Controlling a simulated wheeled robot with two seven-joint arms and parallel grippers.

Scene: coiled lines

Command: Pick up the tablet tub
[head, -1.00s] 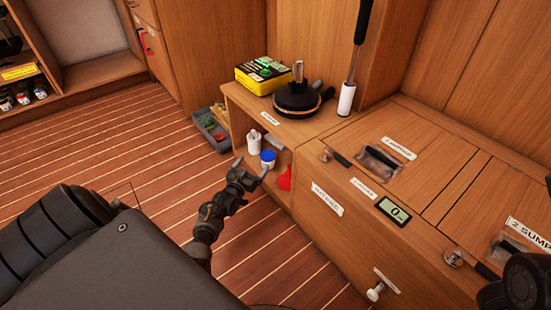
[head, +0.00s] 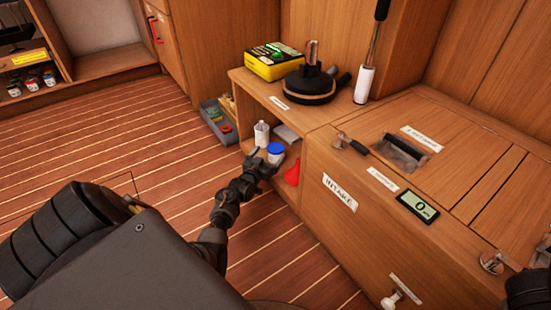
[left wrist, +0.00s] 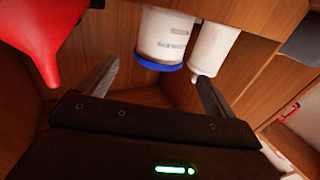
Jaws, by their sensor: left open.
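The tablet tub, a white tub (head: 274,156) with a blue lid, stands upright in the open cubby of the wooden unit. It appears upside down in the left wrist view (left wrist: 163,36), its lid toward my gripper. My left gripper (head: 264,163) is just in front of the tub, partly covering its lower part. In the left wrist view its two fingers (left wrist: 155,85) are spread wide and empty, with the tub ahead between them. I cannot tell whether anything touches. My right gripper is not in view.
A white bottle (head: 261,133) stands close beside the tub, and a red funnel (head: 292,173) is on its other side. Above are a yellow box (head: 273,62) and a dark round device (head: 309,88). A grey bin (head: 216,119) stands on the floor.

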